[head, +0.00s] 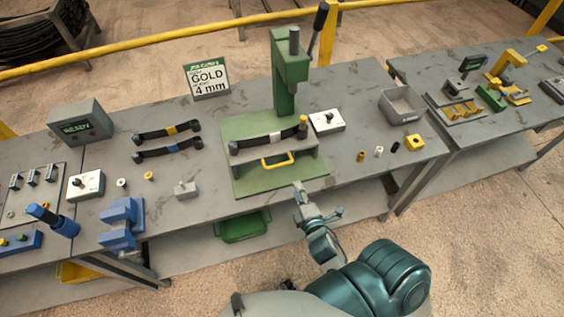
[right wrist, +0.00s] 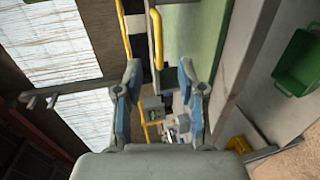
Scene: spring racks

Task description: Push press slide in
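The green press (head: 291,75) stands at the middle of the table on a green base plate (head: 240,187). Its grey slide (head: 300,160) sits in front of the press column and bears a dark leaf spring (head: 254,143). A yellow handle (head: 277,162) is on the slide's front. My right gripper (head: 299,188) is in front of the slide, to the right of the handle and apart from it. In the right wrist view its fingers (right wrist: 159,75) are spread with nothing between them, and the yellow handle (right wrist: 157,38) shows beyond the tips. My left gripper is out of view.
Two leaf springs (head: 168,149) lie left of the press. A white switch box (head: 327,121) stands close to its right, with small cylinders (head: 378,152) and a grey bin (head: 402,103) farther right. A blue fixture (head: 121,222) is at the front left.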

